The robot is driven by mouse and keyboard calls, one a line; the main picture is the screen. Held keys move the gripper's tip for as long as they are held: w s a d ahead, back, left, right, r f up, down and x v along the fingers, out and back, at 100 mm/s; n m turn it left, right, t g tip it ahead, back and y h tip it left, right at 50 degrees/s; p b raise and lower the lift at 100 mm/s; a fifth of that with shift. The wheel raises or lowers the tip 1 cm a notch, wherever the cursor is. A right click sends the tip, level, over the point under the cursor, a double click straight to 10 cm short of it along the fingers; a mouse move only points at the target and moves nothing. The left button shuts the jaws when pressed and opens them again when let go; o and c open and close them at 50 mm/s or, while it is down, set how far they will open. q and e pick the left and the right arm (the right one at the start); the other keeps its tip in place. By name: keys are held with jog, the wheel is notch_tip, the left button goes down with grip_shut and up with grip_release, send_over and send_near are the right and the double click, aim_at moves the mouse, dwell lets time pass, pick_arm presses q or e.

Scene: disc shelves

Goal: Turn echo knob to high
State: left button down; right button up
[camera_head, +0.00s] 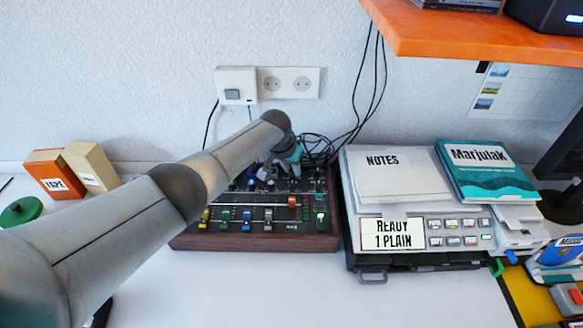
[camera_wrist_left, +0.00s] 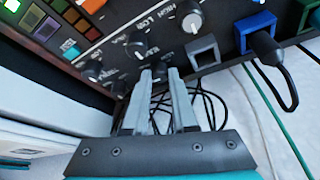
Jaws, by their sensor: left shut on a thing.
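The dark mixer (camera_head: 255,241) with a wooden front edge and sliders lies on the white desk. My left gripper (camera_head: 283,168) reaches over its far right part in the head view. In the left wrist view my left gripper (camera_wrist_left: 161,76) has its two grey fingers close together at the panel, shut on a small knob (camera_wrist_left: 160,68) that the fingers mostly hide. I cannot read which knob is echo.
Black cables (camera_head: 318,147) lie behind the mixer. A printer-like device (camera_head: 455,243) with notes and a teal book (camera_head: 485,172) stands close on the right. A blue plug (camera_wrist_left: 255,28) sits beside the knobs. The front desk is clear.

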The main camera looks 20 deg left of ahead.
pick_arm(q)
jog(key=c, duration=0.7)
grip_release()
jog(key=shift+n, duration=0.3)
